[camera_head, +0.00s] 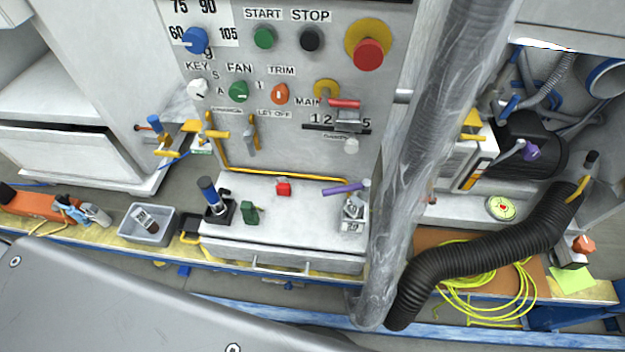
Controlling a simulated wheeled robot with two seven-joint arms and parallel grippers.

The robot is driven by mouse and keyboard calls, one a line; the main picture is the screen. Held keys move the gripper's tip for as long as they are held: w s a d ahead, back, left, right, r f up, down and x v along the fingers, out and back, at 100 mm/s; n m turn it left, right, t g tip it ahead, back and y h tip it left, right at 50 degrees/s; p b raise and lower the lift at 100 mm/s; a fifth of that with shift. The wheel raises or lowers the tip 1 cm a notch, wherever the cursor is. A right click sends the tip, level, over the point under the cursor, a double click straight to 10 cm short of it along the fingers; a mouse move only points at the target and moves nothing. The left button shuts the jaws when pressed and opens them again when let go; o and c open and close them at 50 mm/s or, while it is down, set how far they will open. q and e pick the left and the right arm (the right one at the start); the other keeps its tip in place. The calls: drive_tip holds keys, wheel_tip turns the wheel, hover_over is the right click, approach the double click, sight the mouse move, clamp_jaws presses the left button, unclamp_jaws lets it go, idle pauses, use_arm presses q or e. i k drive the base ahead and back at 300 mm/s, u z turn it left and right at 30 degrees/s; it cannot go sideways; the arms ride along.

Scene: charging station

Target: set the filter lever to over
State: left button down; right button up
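No label that I can read says filter or over, so I cannot tell which lever is the filter lever. Several levers show in the head view. A yellow lever (216,134) and a grey-and-yellow lever (251,134) are low on the panel's left. A lever with a blue-and-black handle (209,191) stands tilted on the ledge's left. Neither gripper is in view.
The grey control panel (300,150) carries knobs and buttons. A plastic-wrapped column (430,130) rises right of it and hides what is behind. A black corrugated hose (470,240) and yellow cable (490,300) lie right. A grey bin (166,238) is left. My grey body covers the lower left.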

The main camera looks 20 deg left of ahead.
sight(365, 186)
drive_tip(key=u, duration=0.25)
drive_tip(key=k, duration=0.75)
drive_tip(key=u, duration=0.65)
drive_tip(key=k, duration=0.5)
drive_tip(key=z, duration=0.75)
drive_tip(key=i, duration=0.75)
drive_tip(key=z, duration=0.35)
